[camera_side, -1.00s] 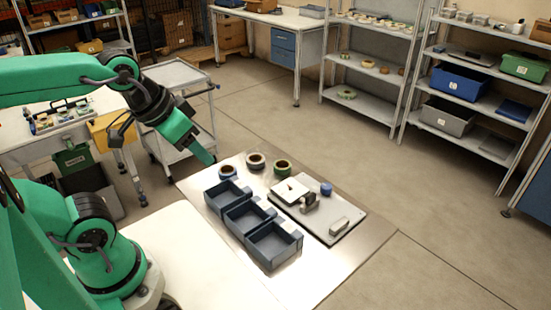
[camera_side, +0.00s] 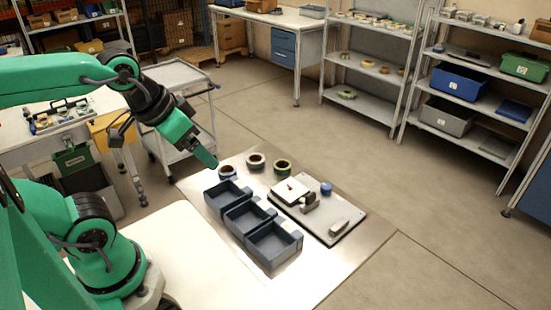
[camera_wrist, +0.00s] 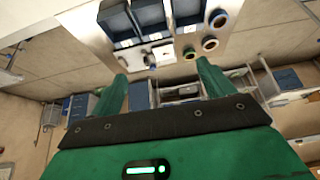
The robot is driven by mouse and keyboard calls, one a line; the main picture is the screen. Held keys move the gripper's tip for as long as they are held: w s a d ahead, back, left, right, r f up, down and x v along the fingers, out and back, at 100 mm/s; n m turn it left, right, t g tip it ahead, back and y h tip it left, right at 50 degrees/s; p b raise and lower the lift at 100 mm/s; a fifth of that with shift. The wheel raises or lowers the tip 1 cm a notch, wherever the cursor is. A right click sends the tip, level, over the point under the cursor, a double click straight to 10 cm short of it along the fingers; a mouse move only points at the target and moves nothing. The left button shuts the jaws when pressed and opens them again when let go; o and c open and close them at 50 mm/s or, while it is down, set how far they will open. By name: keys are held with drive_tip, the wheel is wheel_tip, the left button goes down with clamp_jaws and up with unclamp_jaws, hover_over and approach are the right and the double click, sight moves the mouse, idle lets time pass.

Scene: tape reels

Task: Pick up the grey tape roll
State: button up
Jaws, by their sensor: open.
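The grey tape roll (camera_side: 256,166) lies flat on the light metal work surface, in the middle of a row of three rolls behind the bins. A blue roll (camera_side: 227,177) is to its left and a dark green roll (camera_side: 282,172) to its right. The grey roll also shows in the wrist view (camera_wrist: 210,50), near the top right, with the blue and green rolls beside it. My gripper (camera_side: 212,163) is raised to the left of the rolls, apart from them. In the wrist view its two fingers (camera_wrist: 161,70) are spread with nothing between them.
Three blue-grey bins (camera_side: 246,235) stand in a row in front of the rolls. A tray (camera_side: 342,210) holding a white block, a dark dispenser and a small blue roll lies right of them. A grey cart (camera_side: 178,75) stands behind my arm. The surface's front right is clear.

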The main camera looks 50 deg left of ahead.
drive_tip(key=shift+w, duration=0.1)
drive_tip(key=n+g, duration=0.6)
drive_tip(key=n, duration=0.4)
hover_over(252, 165)
drive_tip(key=w+a, duration=0.2)
drive_tip(key=w, duration=0.1)
wheel_tip(252, 165, down, 17)
drive_tip(key=shift+f, duration=1.35)
